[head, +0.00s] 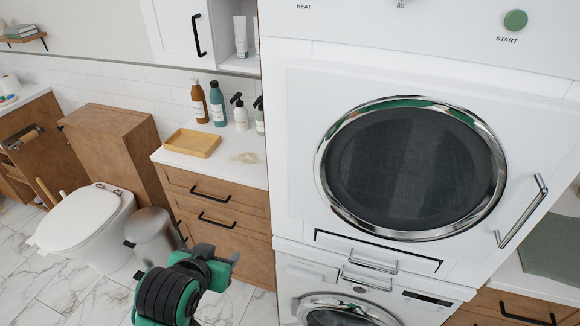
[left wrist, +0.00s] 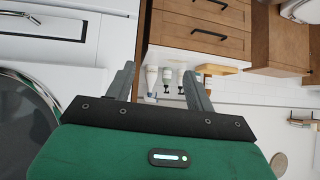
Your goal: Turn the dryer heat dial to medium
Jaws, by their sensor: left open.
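The white dryer (head: 300,120) fills the right half of the head view, with a round dark glass door in a chrome ring. Its control panel (head: 450,22) is cut off by the top edge. The HEAT label (head: 303,6) shows there, but the heat dial itself is out of frame, so its setting cannot be seen. My left gripper (head: 220,260) is low in the head view, left of and well below the panel. In the left wrist view my left gripper (left wrist: 158,72) has its two fingers apart with nothing between them. My right gripper is in neither view.
A green START button (head: 515,20) is on the panel at the right. The dryer door handle (head: 522,212) sticks out at right. A washer (head: 345,300) stands below. A wooden cabinet (head: 225,195) with bottles on top, a bin (head: 152,235) and a toilet (head: 80,225) stand at left.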

